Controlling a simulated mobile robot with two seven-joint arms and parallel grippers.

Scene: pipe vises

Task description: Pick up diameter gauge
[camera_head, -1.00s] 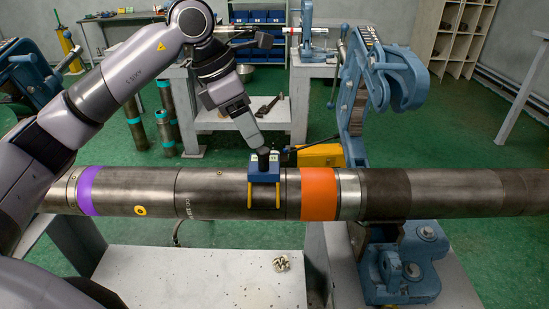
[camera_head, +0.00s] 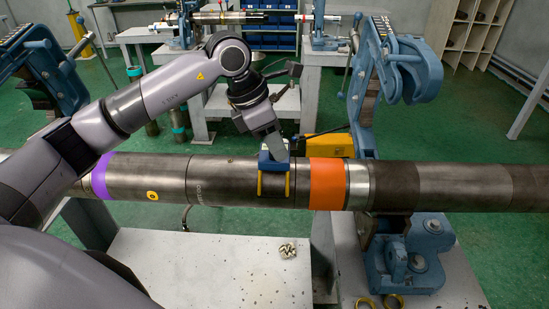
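The diameter gauge (camera_head: 274,180), a blue block with yellow side edges and a dark middle, sits astride the large horizontal steel pipe (camera_head: 220,183), left of its orange band (camera_head: 326,184). My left arm reaches over the pipe from the left. Its gripper (camera_head: 277,150) is at the top of the gauge and covers the black knob there. The fingertips overlap the gauge, and I cannot tell whether they are closed on it. My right gripper is out of view.
A blue pipe vise (camera_head: 400,250) stands right of the gauge around the pipe. Another vise (camera_head: 45,60) is at the left. A white bench (camera_head: 210,265) lies below the pipe.

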